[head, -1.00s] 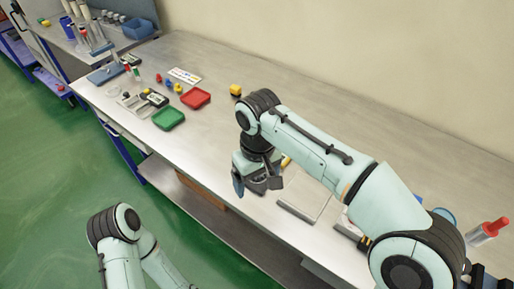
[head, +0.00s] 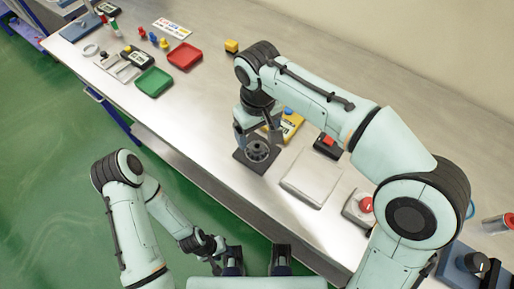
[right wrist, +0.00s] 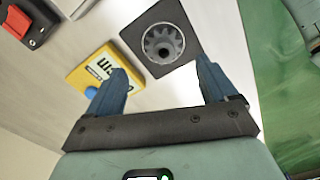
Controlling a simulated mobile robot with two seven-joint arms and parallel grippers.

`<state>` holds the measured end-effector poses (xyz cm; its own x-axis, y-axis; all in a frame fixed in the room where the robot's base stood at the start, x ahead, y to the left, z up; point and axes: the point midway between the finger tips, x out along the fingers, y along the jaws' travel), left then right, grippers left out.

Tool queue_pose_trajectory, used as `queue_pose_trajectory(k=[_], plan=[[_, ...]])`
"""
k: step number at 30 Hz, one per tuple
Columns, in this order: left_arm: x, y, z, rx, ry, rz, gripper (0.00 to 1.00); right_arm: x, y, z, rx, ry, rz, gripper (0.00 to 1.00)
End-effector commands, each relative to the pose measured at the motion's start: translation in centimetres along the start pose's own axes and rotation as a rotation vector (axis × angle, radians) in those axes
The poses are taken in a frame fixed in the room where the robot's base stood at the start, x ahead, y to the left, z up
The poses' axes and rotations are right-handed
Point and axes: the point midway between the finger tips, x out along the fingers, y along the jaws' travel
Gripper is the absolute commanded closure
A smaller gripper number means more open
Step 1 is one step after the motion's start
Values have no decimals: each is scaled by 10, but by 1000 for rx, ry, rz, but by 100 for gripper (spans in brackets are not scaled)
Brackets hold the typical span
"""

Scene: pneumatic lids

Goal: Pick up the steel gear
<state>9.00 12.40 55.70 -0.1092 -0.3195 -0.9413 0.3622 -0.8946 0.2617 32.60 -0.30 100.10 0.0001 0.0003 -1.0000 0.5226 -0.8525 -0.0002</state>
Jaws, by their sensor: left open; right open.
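The steel gear (head: 257,151) is a grey toothed disc with a dark centre hole. It lies on a dark square plate (head: 241,158) near the table's front edge. In the right wrist view the gear (right wrist: 163,43) is at the top middle, just beyond the fingertips. My right gripper (head: 258,136) is open and empty, above the gear, with its blue fingers (right wrist: 161,75) spread apart and not touching it. My left gripper (head: 214,256) is open, low in front of the table and away from the gear.
A yellow box with a blue knob (right wrist: 101,79) lies close beside the gear's plate. A flat grey plate (head: 312,177), a red-topped switch (head: 327,145) and a red button box (head: 358,208) are to its right. Green (head: 154,82) and red (head: 185,53) trays stand farther left.

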Motion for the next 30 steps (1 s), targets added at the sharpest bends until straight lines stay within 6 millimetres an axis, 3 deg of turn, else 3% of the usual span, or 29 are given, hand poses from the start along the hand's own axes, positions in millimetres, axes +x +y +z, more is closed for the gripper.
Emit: queue_pose_trajectory(k=[10, 20, 26, 30], plan=[[10, -4, 0, -1, -3, -1, 57, 45, -6, 7, -1, -4, 0, 15], [11, -4, 0, -1, -3, -1, 57, 52, -6, 6, 0, -1, 0, 15], [11, -4, 0, -1, -3, -1, 57, 52, -6, 6, 0, -1, 0, 80], [11, -4, 0, -1, -3, -1, 57, 51, -6, 6, 0, 1, 0, 91]])
